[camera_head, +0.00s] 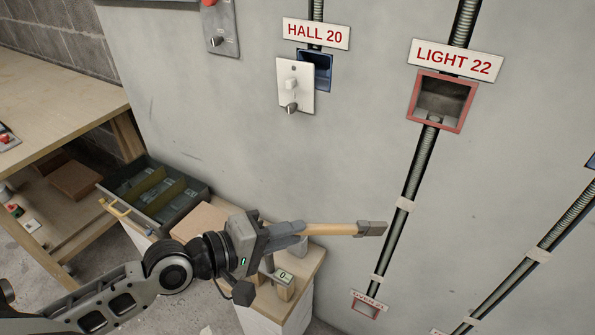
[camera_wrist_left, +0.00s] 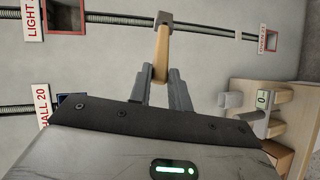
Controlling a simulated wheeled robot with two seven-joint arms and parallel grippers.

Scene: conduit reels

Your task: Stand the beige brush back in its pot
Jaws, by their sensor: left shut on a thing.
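My left gripper (camera_head: 300,230) is shut on the beige brush (camera_head: 332,229), which juts out to the right, roughly level, in front of the grey wall. Its grey-brown head is at the far end, away from the fingers. In the left wrist view the brush (camera_wrist_left: 161,55) stands out between the fingertips of the left gripper (camera_wrist_left: 160,78). My right gripper is not in view.
An open dark drawer tray (camera_head: 190,205) sits to the left, near a workbench (camera_head: 60,95). Conduits and boxes line the wall, including an open red-framed box (camera_head: 412,101).

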